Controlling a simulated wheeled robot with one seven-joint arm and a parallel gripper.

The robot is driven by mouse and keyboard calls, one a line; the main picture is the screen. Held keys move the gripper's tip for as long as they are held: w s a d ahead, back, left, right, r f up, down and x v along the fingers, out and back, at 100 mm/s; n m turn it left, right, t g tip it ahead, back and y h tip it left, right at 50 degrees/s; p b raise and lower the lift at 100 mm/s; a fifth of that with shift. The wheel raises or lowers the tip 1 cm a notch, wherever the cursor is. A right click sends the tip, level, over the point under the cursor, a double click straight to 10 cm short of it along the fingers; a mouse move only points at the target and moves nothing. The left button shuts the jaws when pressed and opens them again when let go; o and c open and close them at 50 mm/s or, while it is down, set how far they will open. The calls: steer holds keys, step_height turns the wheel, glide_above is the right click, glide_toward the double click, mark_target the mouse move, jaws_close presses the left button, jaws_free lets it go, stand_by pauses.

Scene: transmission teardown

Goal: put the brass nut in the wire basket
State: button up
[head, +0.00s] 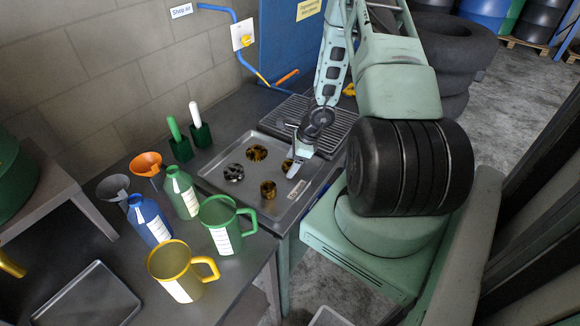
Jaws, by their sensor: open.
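Several small metal parts lie in a shallow grey metal tray (226,178) on the bench. A brass-coloured part (257,153) lies at the back, an upright brass cylinder-like part (268,189) stands nearer the front, and a smaller brass-coloured part (287,165) is partly hidden by my gripper. I cannot tell for sure which is the brass nut. My gripper (296,160) is open, low over the right part of the tray, beside the smaller brass-coloured part. I cannot tell whether it touches it. I cannot make out a wire basket in the head view.
A dark toothed part (233,172) lies at the tray's left. A slatted grate (300,116) is behind the tray. A green mug (222,227), yellow mug (172,272), blue bottle (149,222), green bottle (182,193) and orange funnel (146,164) crowd the front left.

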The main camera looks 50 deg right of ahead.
steer(key=shift+f, duration=0.1)
steer(key=c, duration=1.4)
steer(key=shift+o, duration=0.2)
